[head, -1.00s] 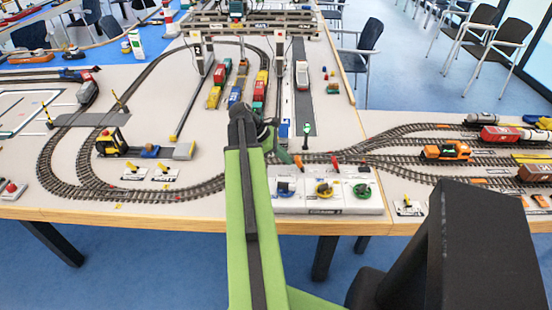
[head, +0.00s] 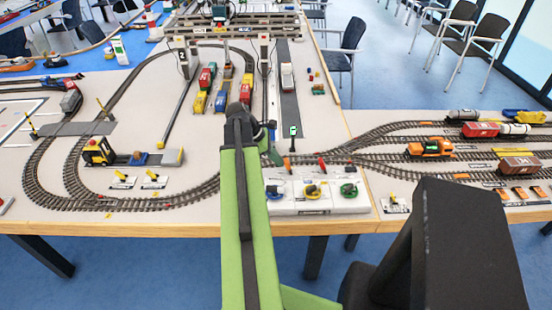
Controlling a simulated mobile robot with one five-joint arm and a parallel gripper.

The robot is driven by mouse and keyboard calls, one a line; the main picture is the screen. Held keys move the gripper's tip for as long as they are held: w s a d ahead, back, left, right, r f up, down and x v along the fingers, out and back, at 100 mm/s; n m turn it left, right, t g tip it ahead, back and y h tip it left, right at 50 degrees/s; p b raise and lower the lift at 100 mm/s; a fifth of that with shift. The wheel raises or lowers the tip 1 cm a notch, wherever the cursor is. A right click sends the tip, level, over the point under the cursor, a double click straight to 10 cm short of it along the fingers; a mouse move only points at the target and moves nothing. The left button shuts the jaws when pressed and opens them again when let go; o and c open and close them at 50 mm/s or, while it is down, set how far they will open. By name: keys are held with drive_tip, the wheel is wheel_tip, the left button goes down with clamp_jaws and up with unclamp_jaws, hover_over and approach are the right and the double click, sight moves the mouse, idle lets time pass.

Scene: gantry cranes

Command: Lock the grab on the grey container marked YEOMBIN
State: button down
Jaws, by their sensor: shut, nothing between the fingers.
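My gripper (head: 269,146) is at the end of my green arm, low over the table just behind the control panel (head: 310,207). It is small and partly hidden by the arm, shut with nothing held. The gantry crane (head: 237,28) spans the far end of the table. Coloured containers stand in rows before it. No marking YEOMBIN can be read, and I cannot tell which container is the grey one. The grab cannot be made out clearly.
Tracks curve on the left past a yellow-black buffer vehicle (head: 97,151). More tracks with an orange locomotive (head: 430,147) and wagons lie at right.

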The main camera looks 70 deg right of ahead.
sight(289, 163)
drive_tip(key=shift+s+d+r+t+p, duration=0.15)
drive_tip(key=shift+s+r+t+p, duration=0.4)
drive_tip(key=shift+p, duration=0.35)
drive_tip(key=shift+s+d+r+t+y+p, duration=0.2)
drive_tip(key=shift+s+r+t+y+p, duration=0.25)
drive_tip(key=shift+t+p, duration=0.4)
drive_tip(key=s+t, duration=0.1)
drive_tip(key=s+d+t+y+p, duration=0.1)
drive_tip(key=shift+f+t, duration=0.1)
drive_tip(key=shift+t, duration=0.2)
drive_tip(key=shift+a, duration=0.1)
drive_tip(key=shift+r+p, duration=0.85)
drive_tip(key=shift+p, duration=0.1)
drive_tip(key=shift+w, duration=0.1)
